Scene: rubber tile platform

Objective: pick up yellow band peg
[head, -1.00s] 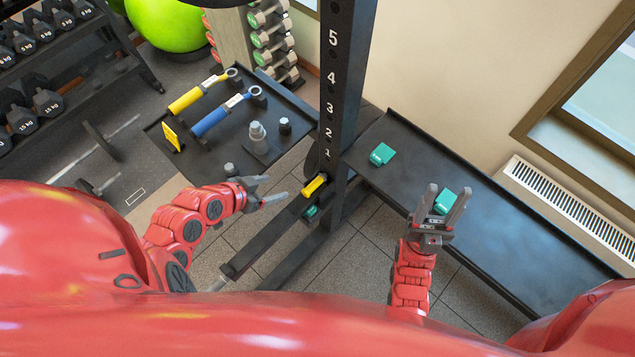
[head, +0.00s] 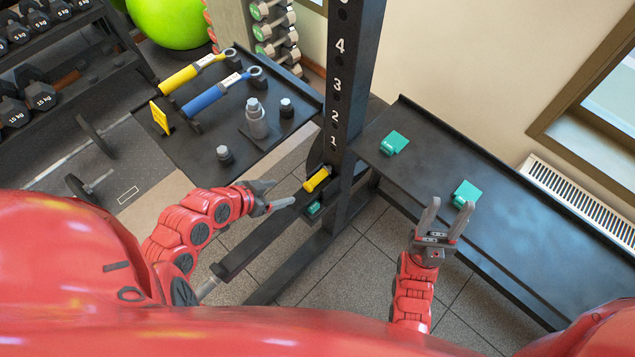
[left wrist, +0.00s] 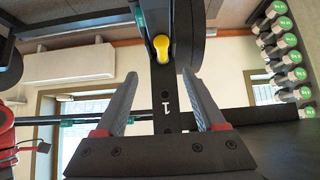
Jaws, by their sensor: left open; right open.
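The yellow band peg (head: 317,179) sits low at the rack upright (head: 350,90), below the number 1, in the head view. In the left wrist view the yellow peg (left wrist: 161,47) shows end-on, beyond the fingertips and roughly centred between them. My left gripper (head: 284,192) is open and empty, a short way left of and nearer than the peg, not touching it. Its two fingers (left wrist: 160,76) are spread in the left wrist view. My right gripper (head: 450,206) is open and empty, near the edge of the right-hand black shelf.
A teal peg (head: 314,208) sits just below the yellow one. Two teal blocks (head: 394,142) (head: 466,193) lie on the right shelf (head: 520,235). A left tray (head: 200,150) holds yellow and blue handled tools, a yellow plate and grey pieces. A dark rack beam (head: 260,240) runs below my left gripper.

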